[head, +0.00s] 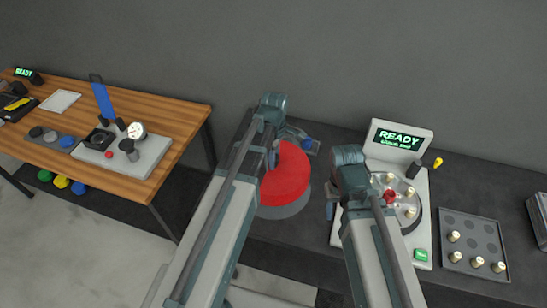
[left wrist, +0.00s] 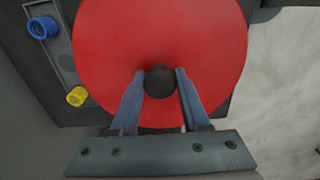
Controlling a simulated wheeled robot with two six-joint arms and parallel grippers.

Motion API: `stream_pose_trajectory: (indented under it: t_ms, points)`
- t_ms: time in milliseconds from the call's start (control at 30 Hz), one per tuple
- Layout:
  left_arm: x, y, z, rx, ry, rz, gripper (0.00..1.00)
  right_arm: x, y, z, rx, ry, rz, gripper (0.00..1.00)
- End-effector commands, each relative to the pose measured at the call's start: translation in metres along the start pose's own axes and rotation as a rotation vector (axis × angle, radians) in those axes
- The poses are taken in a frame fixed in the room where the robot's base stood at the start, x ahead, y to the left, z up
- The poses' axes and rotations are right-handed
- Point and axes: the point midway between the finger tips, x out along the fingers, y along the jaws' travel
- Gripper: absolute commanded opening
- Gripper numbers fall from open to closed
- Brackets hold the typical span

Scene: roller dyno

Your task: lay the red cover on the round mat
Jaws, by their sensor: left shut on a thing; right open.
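The red cover (head: 290,176) is a round disc with a dark knob (left wrist: 160,82) at its centre. My left gripper (left wrist: 160,84) is shut on this knob, its two blue-grey fingers on either side. In the head view my left gripper (head: 274,160) partly hides the cover. The grey round mat (head: 286,211) shows as a crescent below the cover's near edge; the rest is hidden. I cannot tell whether the cover touches the mat. My right gripper (head: 331,207) is open, right of the cover, its fingers mostly hidden by its own arm.
A white dyno unit (head: 422,235) with a READY screen (head: 398,139) stands to the right, beside a grey tray (head: 484,224) of several pegs. Blue (left wrist: 42,27) and yellow (left wrist: 77,96) pieces lie near the cover. A wooden bench (head: 185,112) with tools stands left.

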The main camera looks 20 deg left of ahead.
Motion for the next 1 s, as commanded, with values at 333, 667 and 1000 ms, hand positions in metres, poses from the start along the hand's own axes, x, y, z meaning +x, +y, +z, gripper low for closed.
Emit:
stream_pose_trajectory:
  t_ms: [333,667,1000]
  points:
    - [0.018,0.0,0.0,0.0,0.0,0.0,0.0,0.018,-0.002,-0.001,-0.001,0.0,0.0,0.5]
    - [0.056,0.0,0.0,-0.001,0.0,0.0,0.0,0.056,-0.005,-0.003,-0.001,0.0,0.0,0.5]
    - [0.062,0.0,0.0,-0.001,0.0,0.0,0.0,0.061,-0.006,-0.004,0.0,0.0,0.0,0.5]
